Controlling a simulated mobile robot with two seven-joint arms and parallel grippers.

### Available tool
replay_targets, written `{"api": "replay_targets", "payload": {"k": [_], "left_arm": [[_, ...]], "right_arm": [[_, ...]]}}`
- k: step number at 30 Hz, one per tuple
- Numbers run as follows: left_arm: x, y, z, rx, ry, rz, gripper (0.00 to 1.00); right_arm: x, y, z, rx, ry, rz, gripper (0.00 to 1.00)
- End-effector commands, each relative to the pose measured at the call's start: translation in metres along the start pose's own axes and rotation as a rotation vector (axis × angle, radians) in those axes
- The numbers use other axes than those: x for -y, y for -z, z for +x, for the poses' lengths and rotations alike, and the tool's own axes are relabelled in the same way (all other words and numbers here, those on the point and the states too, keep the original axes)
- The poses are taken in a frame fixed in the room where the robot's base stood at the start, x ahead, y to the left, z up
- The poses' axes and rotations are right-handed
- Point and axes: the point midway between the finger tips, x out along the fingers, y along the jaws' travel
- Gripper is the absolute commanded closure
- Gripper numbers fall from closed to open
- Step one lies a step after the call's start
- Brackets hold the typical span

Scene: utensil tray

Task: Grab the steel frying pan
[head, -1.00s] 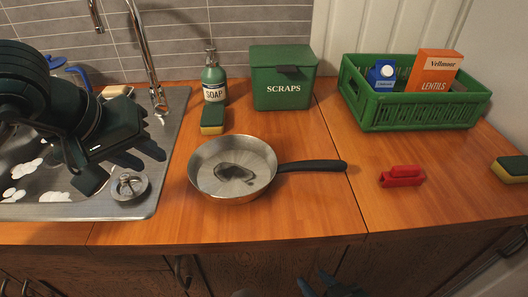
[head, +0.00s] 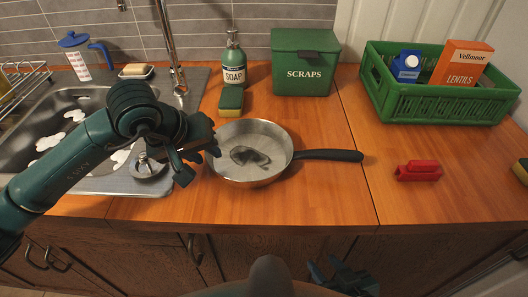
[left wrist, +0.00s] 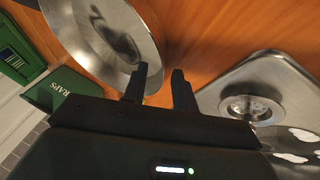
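The steel frying pan (head: 268,137) lies flat on the wooden counter right of the sink, its black handle pointing right, with a dark patch inside. In the left wrist view the pan (left wrist: 80,38) is at upper left. My left gripper (head: 199,163) is at the pan's left side, by the rim opposite the handle. In the left wrist view its two fingers (left wrist: 160,84) are apart, with bare wood between them; one finger overlaps the rim in view, but contact is unclear. My right gripper (head: 342,277) is low at the counter's front, away from the pan; its finger gap is unclear.
A sponge (head: 231,101), soap bottle (head: 233,62) and green scraps bin (head: 304,65) stand behind the pan. A green crate (head: 430,103) and a red object (head: 418,171) are to the right. The sink (head: 75,105) is left. The counter in front of the pan is clear.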

Motion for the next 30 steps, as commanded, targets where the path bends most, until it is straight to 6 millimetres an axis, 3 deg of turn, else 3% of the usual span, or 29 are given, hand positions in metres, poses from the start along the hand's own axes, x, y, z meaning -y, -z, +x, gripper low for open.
{"api": "replay_targets", "payload": {"k": [4, 11, 21, 30], "left_arm": [[0.0006, -0.0001, 0.013, 0.0, 0.001, 0.0, 0.72], [0.0007, 0.0001, 0.0141, -0.001, 0.001, 0.0, 0.72], [0.0008, 0.0001, 0.0137, -0.001, 0.001, 0.0, 1.0], [0.0008, 0.0001, 0.0136, -0.001, 0.001, 0.0, 1.0]], "right_arm": [[-0.0004, -0.0008, 0.0, 0.004, -0.002, -0.004, 0.64], [-0.001, -0.0007, 0.0004, 0.003, -0.002, -0.007, 0.64], [-0.0021, -0.0007, 0.0001, 0.003, 0.0, -0.013, 0.64], [-0.0021, 0.0003, -0.0001, 0.001, 0.0, -0.013, 0.64]]}}
